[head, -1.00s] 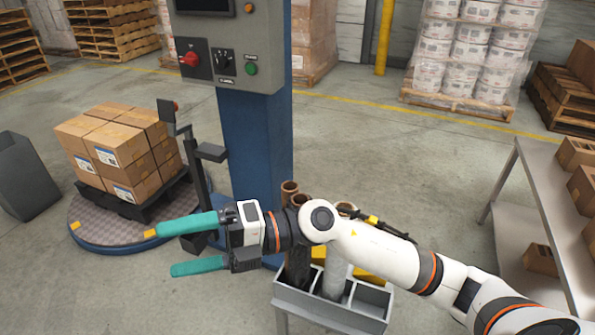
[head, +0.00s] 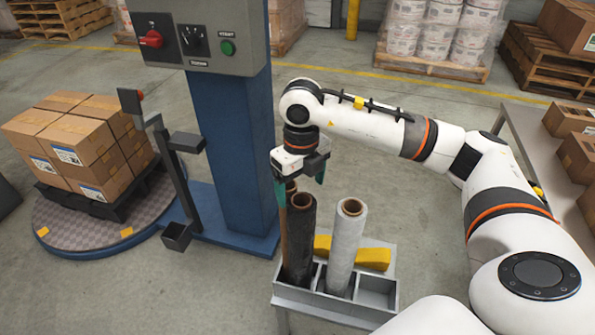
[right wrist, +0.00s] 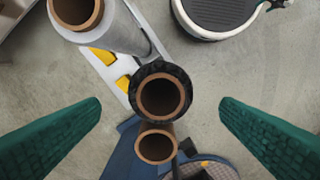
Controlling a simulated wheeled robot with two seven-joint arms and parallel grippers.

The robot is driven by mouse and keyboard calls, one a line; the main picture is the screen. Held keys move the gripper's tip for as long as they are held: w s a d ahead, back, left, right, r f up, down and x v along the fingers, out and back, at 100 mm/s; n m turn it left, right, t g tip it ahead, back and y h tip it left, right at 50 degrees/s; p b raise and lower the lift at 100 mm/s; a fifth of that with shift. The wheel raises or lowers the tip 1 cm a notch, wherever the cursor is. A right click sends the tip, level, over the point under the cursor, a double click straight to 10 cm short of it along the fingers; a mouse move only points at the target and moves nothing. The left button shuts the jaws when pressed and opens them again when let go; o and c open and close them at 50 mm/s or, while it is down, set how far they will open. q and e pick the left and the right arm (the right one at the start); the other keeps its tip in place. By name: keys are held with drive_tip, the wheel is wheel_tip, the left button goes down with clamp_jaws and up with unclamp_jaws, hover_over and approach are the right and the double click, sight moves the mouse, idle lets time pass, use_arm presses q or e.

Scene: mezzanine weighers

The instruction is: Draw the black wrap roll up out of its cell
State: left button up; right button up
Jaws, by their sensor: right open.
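The black wrap roll (head: 300,240) stands upright in a cell of the grey rack (head: 335,305). In the right wrist view, the black roll's top (right wrist: 162,95) with its brown core faces the camera, between the two fingers. My right gripper (head: 299,190) points down at the top of the roll, with its green fingers apart. In the right wrist view the open fingers (right wrist: 160,120) stand clear on either side of the roll. My left gripper is not in view.
A clear wrap roll (head: 345,245) stands in the neighbouring cell, right of the black one. A bare brown core (head: 284,215) stands close behind the black roll. An empty cell (head: 376,290) is at the right. The blue machine column (head: 230,150) rises to the left.

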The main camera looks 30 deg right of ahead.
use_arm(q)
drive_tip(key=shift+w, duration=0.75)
use_arm(e)
wheel_tip(320, 180, down, 9)
drive_tip(key=shift+f, duration=0.1)
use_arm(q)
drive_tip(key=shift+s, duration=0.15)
use_arm(e)
drive_tip(key=shift+c, duration=0.3)
drive_tip(key=c, duration=1.8)
use_arm(q)
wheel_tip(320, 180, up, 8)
drive_tip(key=p, duration=0.8)
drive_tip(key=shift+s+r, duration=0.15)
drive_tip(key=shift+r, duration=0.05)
use_arm(e)
drive_tip(key=shift+o, duration=0.2)
drive_tip(key=shift+w+r, duration=0.15)
drive_tip(key=shift+r, duration=6.55)
